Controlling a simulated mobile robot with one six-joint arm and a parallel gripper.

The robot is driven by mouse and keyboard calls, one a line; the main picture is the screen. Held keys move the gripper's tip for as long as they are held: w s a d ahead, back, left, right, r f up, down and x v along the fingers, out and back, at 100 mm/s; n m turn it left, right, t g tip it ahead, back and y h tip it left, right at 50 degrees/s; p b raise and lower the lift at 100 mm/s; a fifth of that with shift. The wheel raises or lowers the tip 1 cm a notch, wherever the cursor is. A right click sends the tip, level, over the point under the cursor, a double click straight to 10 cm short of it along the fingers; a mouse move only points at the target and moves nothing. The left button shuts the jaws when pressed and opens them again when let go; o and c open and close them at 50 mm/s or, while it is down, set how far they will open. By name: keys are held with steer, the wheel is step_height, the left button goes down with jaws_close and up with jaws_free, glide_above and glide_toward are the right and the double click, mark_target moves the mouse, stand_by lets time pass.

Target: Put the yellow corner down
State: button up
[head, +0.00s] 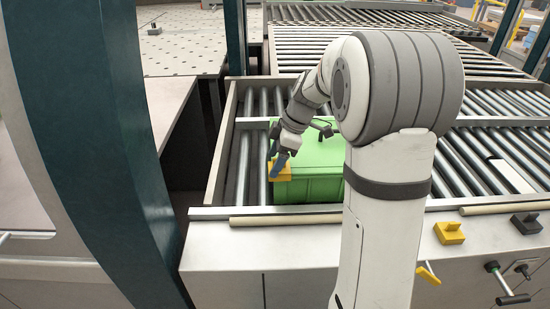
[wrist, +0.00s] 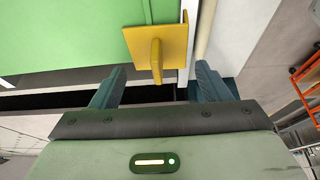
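A yellow corner (head: 284,176) is at the left front edge of the green box (head: 318,187), on the roller table. In the wrist view the yellow corner (wrist: 137,40) is a flat plate with an upright fin, lying against the green surface (wrist: 60,38). My gripper (head: 278,164) is right at it in the head view and covers part of it. In the wrist view my gripper (wrist: 159,76) has its two dark teal fingers wide apart. The fin's near end lies between the fingertips, with a clear gap on both sides. Nothing is clamped.
A second yellow piece (head: 449,235) and a dark grey piece (head: 525,223) sit on the front ledge at the right. A teal post (head: 105,130) stands left of the roller table. My arm hides part of the rollers and box.

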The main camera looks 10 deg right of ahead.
mark_target(291, 169)
steer(key=shift+o, duration=0.5)
steer(key=shift+r, duration=0.1)
steer(key=shift+r+p, duration=0.2)
steer(key=shift+p, duration=0.15)
steer(key=w+b+v, duration=0.1)
steer(key=v, duration=1)
steer(key=s+a+f+m+t+h, duration=0.1)
steer(key=s+f+m, duration=0.3)
steer(key=s+m, duration=0.4)
steer(key=s+a+f+m+t+h, duration=0.1)
steer(key=s+a+f+m+h, duration=0.2)
steer(key=s, duration=1.4)
steer(key=f+m, duration=0.1)
steer(key=m, duration=0.3)
steer(key=shift+s+f+m+t+h, duration=0.2)
steer(key=shift+s+m+t+h, duration=0.1)
steer(key=shift+m, duration=0.1)
steer(key=shift+w+a, duration=0.1)
steer(key=shift+a, duration=0.05)
steer(key=shift+c, duration=0.5)
